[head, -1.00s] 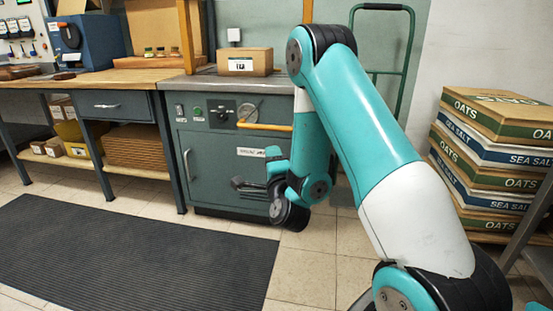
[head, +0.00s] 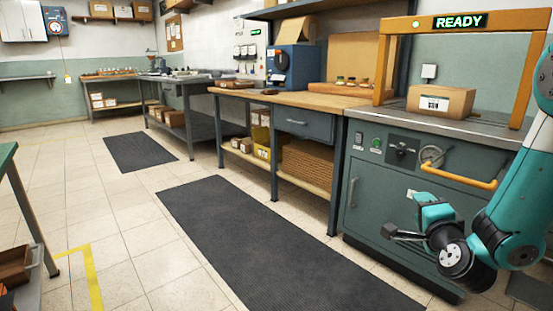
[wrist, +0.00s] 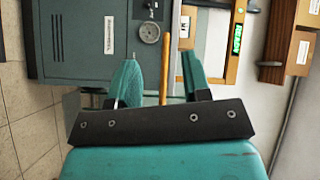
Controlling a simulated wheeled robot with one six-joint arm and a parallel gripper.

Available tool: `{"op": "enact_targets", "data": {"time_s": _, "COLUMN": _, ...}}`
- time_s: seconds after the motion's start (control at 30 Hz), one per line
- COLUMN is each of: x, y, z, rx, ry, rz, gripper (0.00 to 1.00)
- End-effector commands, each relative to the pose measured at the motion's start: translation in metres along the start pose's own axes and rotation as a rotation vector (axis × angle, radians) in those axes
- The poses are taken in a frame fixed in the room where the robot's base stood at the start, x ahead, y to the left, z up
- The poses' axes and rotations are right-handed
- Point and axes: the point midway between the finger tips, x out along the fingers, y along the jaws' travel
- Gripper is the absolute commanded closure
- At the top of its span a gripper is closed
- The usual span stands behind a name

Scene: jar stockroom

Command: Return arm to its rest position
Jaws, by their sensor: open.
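My gripper (head: 404,233) is at the right of the head view, in front of the green machine cabinet (head: 385,205). In the wrist view its two teal fingers (wrist: 160,85) stand apart with nothing held between them. Beyond them in that view are the cabinet front with its round dial and the yellow handle bar (wrist: 171,65). My teal arm is folded at the right edge of the head view, partly out of frame. I cannot tell the exact gap between gripper and cabinet.
A cardboard box (head: 440,101) sits on the cabinet top under an orange frame with a lit READY sign (head: 460,21). A wooden workbench (head: 290,98) adjoins on the left. Dark floor mats (head: 270,250) lie on the open tiled floor. A table edge (head: 22,200) shows at far left.

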Motion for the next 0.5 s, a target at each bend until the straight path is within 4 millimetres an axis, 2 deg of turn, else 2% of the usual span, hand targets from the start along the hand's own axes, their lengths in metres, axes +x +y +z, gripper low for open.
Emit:
{"op": "enact_targets", "data": {"time_s": 0.03, "x": -0.003, "y": -0.017, "z": 0.025, "rx": -0.055, "ry": -0.115, "rz": 0.019, "gripper": 0.56}}
{"op": "enact_targets", "data": {"time_s": 0.17, "x": -0.028, "y": -0.042, "z": 0.086, "rx": -0.234, "ry": -0.416, "rz": 0.087, "gripper": 0.56}}
{"op": "enact_targets", "data": {"time_s": 0.3, "x": -0.077, "y": -0.063, "z": 0.137, "rx": -0.454, "ry": -0.737, "rz": 0.13, "gripper": 0.56}}
{"op": "enact_targets", "data": {"time_s": 0.4, "x": -0.123, "y": -0.073, "z": 0.161, "rx": -0.626, "ry": -0.962, "rz": 0.145, "gripper": 0.56}}
{"op": "enact_targets", "data": {"time_s": 0.5, "x": -0.174, "y": -0.079, "z": 0.172, "rx": -0.8, "ry": -1.175, "rz": 0.149, "gripper": 0.56}}
